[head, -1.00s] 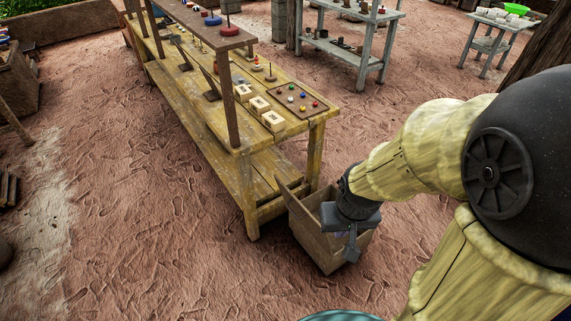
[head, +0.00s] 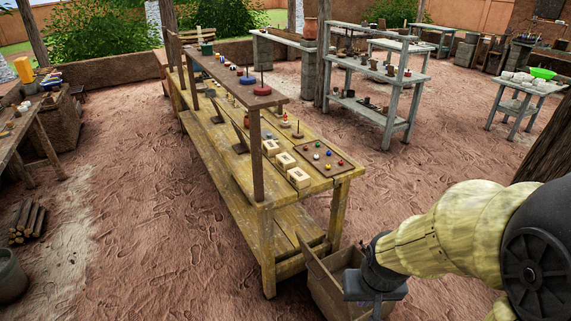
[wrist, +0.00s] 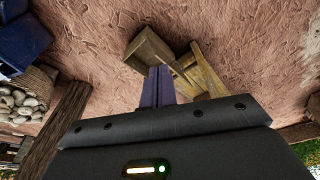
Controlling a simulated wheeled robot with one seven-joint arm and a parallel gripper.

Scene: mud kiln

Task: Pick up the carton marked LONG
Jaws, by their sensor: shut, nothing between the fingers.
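I cannot make out a carton marked LONG, and no lettering is readable in either view. Three small pale boxes with dark openings, the nearest (head: 298,178), stand in a row on the wooden bench (head: 262,215). An open brown box (head: 326,287) stands on the ground at the bench's near end, partly hidden by my arm. It also shows in the wrist view (wrist: 146,52), beyond my fingers. My gripper (wrist: 158,72) is shut and empty. In the head view my gripper (head: 378,306) hangs over the brown box's right side, its tips near the frame's bottom edge.
A dark board (head: 325,158) with coloured balls lies on the bench, next to the pale boxes. A raised shelf (head: 225,70) on posts runs over the bench. Grey shelving (head: 375,88) stands behind. Open reddish ground (head: 130,200) lies left of the bench.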

